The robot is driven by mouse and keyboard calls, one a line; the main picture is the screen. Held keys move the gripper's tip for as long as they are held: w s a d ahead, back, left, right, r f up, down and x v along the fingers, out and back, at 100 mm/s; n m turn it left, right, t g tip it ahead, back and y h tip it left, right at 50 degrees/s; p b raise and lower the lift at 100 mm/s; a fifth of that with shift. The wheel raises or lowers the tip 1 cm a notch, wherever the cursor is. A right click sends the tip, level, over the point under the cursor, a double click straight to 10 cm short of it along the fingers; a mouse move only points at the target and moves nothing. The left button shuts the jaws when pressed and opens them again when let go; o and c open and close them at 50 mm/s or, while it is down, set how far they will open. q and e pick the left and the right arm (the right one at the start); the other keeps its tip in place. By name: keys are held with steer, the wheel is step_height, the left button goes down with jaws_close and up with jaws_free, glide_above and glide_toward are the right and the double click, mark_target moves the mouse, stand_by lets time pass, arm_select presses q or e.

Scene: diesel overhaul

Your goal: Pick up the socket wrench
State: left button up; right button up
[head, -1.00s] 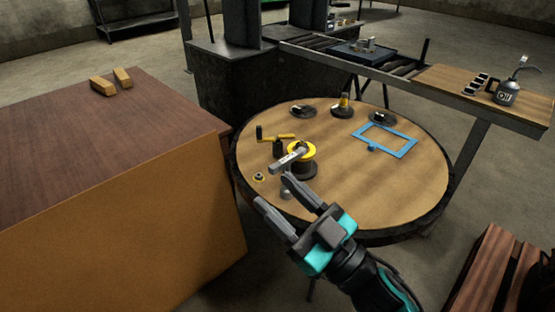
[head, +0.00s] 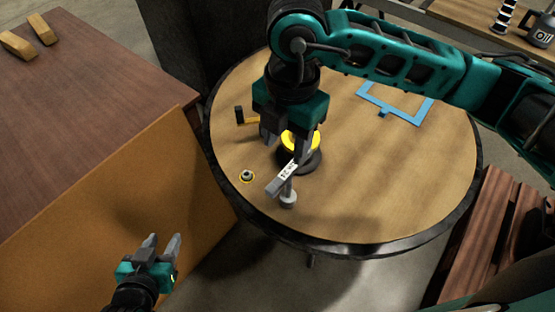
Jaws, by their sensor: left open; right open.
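A grey bar with a white number label (head: 287,174), which looks like the socket wrench, slants across the front of a black stand with a yellow top (head: 312,158) on the round table. A short grey cylinder (head: 288,199) shows just below the bar; I cannot tell whether they are joined. My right gripper (head: 286,144) points down over the stand, open, with its fingers close to the bar's upper end. They hide part of the stand and perhaps part of the bar. My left gripper (head: 161,246) is open and empty, low at the left, away from the round table.
The round table (head: 400,190) is bare at its right. A blue frame (head: 420,118) lies at its back right. A wooden cabinet (head: 90,130) stands left, with two wooden blocks (head: 20,44).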

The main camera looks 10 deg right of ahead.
mark_target(290, 168)
steer(key=f, duration=0.4)
steer(key=d+f, duration=0.1)
steer(key=f, duration=0.1)
steer(key=shift+w+f, duration=0.3)
steer(key=shift+w+d+f, duration=0.1)
steer(key=shift+f, duration=1.4)
steer(key=shift+w+d+f, duration=0.1)
steer(key=shift+f, duration=1.35)
steer(key=shift+c, duration=0.4)
jaws_close()
